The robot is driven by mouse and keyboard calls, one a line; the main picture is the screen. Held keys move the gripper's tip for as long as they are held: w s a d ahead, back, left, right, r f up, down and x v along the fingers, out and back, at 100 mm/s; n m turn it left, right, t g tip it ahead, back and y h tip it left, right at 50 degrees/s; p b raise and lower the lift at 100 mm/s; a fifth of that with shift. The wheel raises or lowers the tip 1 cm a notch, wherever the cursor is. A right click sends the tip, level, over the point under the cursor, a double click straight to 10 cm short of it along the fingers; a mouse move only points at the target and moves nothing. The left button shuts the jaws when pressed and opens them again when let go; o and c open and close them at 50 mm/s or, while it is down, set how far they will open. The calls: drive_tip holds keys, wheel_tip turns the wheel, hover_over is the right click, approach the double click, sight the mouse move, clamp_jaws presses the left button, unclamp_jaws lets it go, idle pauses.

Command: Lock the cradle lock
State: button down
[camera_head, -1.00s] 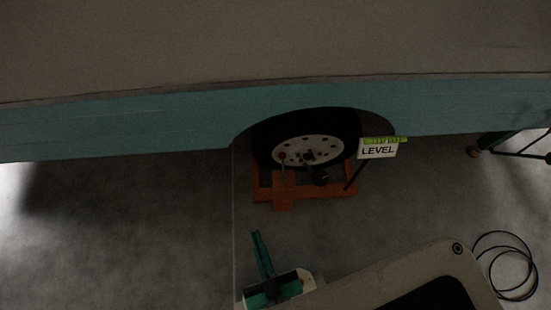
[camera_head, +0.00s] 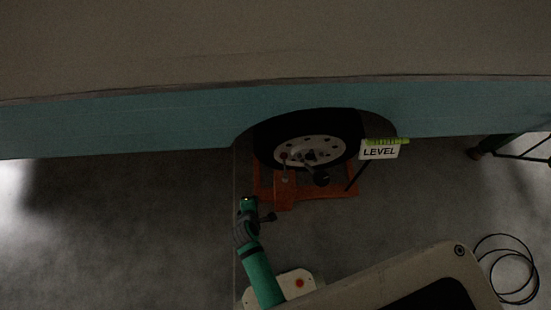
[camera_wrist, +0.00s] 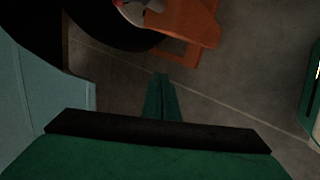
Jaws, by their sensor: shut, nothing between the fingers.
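The orange wheel cradle (camera_head: 284,193) sits on the floor around the foot of the camper's wheel (camera_head: 309,140). A thin upright lever with a small reddish knob (camera_head: 284,156) stands at its left front; I cannot tell its lock position. In the wrist view, part of the orange cradle (camera_wrist: 190,22) shows at top centre, beside the dark tyre (camera_wrist: 100,25). My gripper (camera_wrist: 161,76) is shut and empty, its green fingers together below the cradle in the picture and apart from it. In the head view my green arm reaches up just left of the cradle's front.
A white LEVEL sign (camera_head: 380,153) with a green strip stands on a dark post right of the wheel. The teal camper side (camera_head: 120,128) overhangs above. A black cable coil (camera_head: 508,268) lies at lower right. The grey floor left of the cradle is clear.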

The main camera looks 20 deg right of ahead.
sight(285, 167)
drive_tip(key=w+d+r+n+g+h, duration=0.2)
drive_tip(key=w+n, duration=0.1)
drive_tip(key=w, duration=0.3)
drive_tip(key=w+d+r+n+g+h, duration=0.2)
drive_tip(key=w+n, duration=0.1)
drive_tip(key=w, duration=0.4)
drive_tip(key=shift+d+g+h, duration=0.3)
drive_tip(key=shift+w, duration=0.1)
drive_tip(key=d+r+x, duration=0.1)
drive_tip(key=d+x, duration=0.1)
drive_tip(key=x, duration=1.1)
drive_tip(key=shift+w+r, duration=0.35)
